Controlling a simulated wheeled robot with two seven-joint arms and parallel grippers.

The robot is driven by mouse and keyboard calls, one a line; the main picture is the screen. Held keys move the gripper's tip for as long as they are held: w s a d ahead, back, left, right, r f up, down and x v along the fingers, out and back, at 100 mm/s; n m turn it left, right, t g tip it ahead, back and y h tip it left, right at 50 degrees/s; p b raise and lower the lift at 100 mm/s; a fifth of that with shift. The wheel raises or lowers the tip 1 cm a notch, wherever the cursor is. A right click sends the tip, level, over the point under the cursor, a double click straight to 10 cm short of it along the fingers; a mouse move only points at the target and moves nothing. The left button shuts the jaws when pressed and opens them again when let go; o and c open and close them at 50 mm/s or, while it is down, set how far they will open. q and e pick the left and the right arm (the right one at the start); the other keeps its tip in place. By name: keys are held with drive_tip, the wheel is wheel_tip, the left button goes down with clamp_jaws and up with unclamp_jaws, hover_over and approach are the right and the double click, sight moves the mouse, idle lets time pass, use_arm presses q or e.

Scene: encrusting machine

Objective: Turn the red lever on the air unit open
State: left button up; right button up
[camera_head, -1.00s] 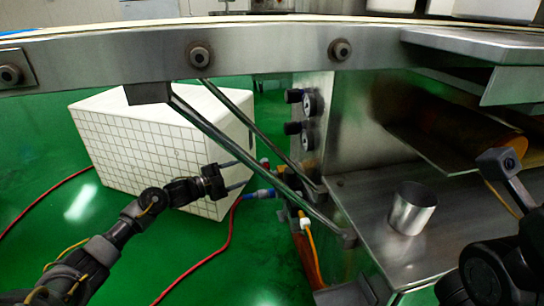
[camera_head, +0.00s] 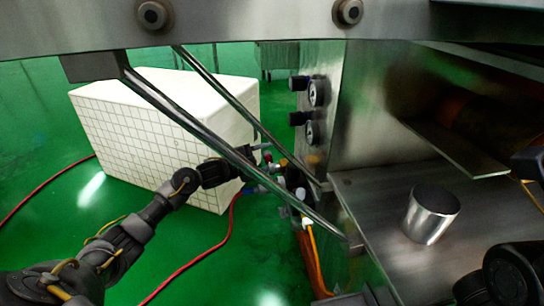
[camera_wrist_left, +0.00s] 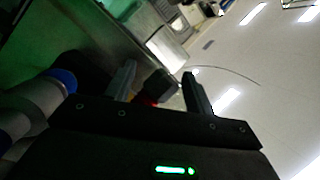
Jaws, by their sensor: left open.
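The air unit (camera_head: 284,183) sits low at the left side of the steel machine, partly hidden behind a steel brace bar and my arm. A small red part (camera_head: 268,157), apparently the lever, shows there. My left gripper (camera_head: 266,160) reaches it from the left, partly hidden by the bar. In the left wrist view, the left gripper (camera_wrist_left: 160,75) has its two fingers apart. The red part (camera_wrist_left: 147,101) lies between them, mostly covered by a dark piece; I cannot tell whether a finger touches it. A dark part of my right arm shows at lower right; its gripper is out of sight.
Steel brace bars (camera_head: 190,112) slant down across the left arm's reach. A white tiled box (camera_head: 165,125) stands behind that arm. A red hose (camera_head: 212,258) lies on the green floor. A metal cup (camera_head: 432,216) stands on the steel shelf (camera_head: 385,205).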

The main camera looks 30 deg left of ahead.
use_arm(q)
drive_tip(key=shift+d, duration=0.1)
drive_tip(key=shift+c, duration=0.3)
clamp_jaws()
